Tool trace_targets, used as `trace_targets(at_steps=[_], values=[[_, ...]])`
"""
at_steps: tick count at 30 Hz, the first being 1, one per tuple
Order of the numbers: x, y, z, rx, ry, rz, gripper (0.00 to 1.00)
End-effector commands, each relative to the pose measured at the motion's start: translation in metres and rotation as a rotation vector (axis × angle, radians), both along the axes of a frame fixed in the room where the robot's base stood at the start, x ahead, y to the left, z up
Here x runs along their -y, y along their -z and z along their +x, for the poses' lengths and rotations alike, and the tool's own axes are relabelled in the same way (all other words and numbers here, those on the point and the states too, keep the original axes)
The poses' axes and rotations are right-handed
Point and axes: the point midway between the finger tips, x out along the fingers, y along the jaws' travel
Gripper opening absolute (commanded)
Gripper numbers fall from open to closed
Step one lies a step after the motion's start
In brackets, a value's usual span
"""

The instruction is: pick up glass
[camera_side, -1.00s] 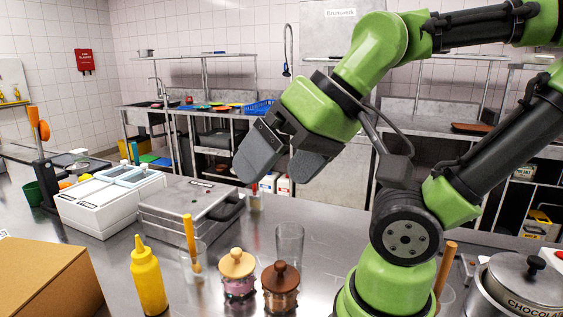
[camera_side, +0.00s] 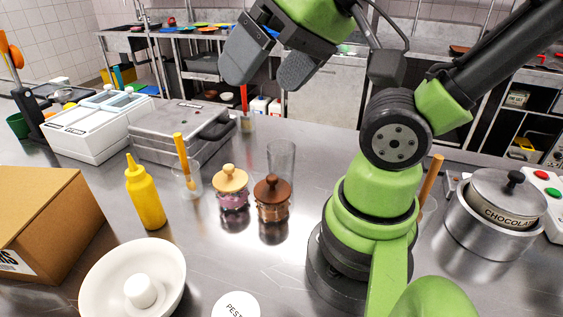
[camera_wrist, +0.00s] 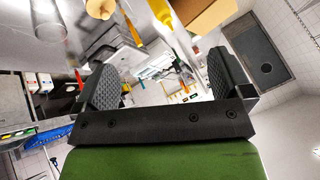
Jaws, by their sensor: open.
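A clear, empty glass (camera_side: 281,161) stands upright on the steel counter in the side view, behind the brown-lidded jar. In the wrist view a clear glass (camera_wrist: 48,20) shows at the top left, outside the space between the fingers. My gripper (camera_side: 262,78) is open and empty, raised above the counter and up and to the left of the glass in the side view. Its two dark fingers also show spread apart in the wrist view (camera_wrist: 167,78).
Near the glass stand a brown-lidded jar (camera_side: 273,200), a tan-lidded jar (camera_side: 232,188) and a glass holding a yellow-handled tool (camera_side: 187,180). A yellow squeeze bottle (camera_side: 145,198), white bowl (camera_side: 105,285) and cardboard box (camera_side: 50,215) are left. A chocolate pot (camera_side: 490,235) stands right.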

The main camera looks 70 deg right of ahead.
Motion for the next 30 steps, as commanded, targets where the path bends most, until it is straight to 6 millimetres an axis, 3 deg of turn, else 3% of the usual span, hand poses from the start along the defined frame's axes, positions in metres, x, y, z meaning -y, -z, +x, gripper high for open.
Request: trace_targets(at_steps=[13,17,23,30], values=[[0.0,0.0,0.0,0.0,0.0,-0.001,1.0],[0.007,0.003,0.009,-0.03,0.008,-0.033,1.0],[0.05,0.023,0.047,-0.177,0.009,-0.165,1.0],[0.128,0.079,0.074,-0.408,-0.057,-0.261,1.0]])
